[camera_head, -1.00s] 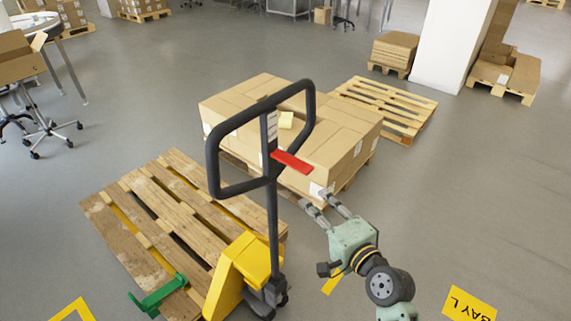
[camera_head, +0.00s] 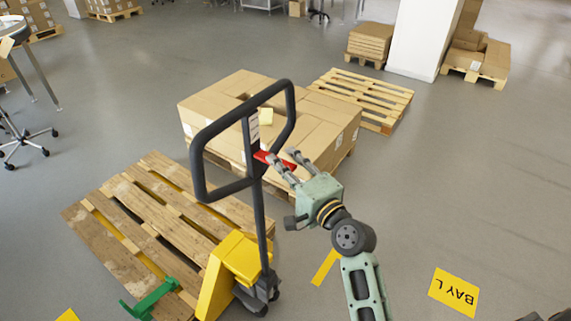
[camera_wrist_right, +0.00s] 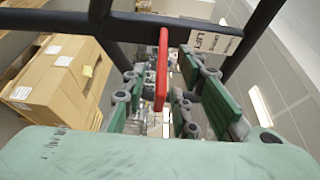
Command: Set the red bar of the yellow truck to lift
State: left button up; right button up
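The yellow truck (camera_head: 232,270) stands with its black loop handle (camera_head: 205,135) upright, its forks under a wooden pallet. The red bar (camera_head: 264,157) sticks out to the right from the handle's stem. My right gripper (camera_head: 282,155) is at the bar, its fingers partly covering it. In the right wrist view the red bar (camera_wrist_right: 162,68) lies between the two spread fingers of the gripper (camera_wrist_right: 155,95), with gaps on both sides. A white label (camera_wrist_right: 210,42) reading "LIFT" is beside the bar on the handle. My left gripper is out of view.
A wooden pallet (camera_head: 135,205) lies left of the truck. Stacked cartons (camera_head: 225,95) on a pallet stand behind the handle, with an empty pallet (camera_head: 365,95) beyond.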

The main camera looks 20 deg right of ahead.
jog(key=shift+c, duration=0.3)
grip_shut()
jog(key=f+m+t+b, duration=0.1)
jog(key=t+b, duration=0.1)
jog(key=b, duration=0.5)
jog(key=f+t+b, duration=0.1)
jog(key=f+b, duration=0.1)
jog(key=b, duration=0.6)
jog(key=shift+w+a+f+m+t+y, duration=0.1)
jog(key=shift+w+a+m+t+y, duration=0.1)
jog(key=shift+m+t+y, duration=0.15)
jog(key=shift+o, duration=0.3)
grip_release()
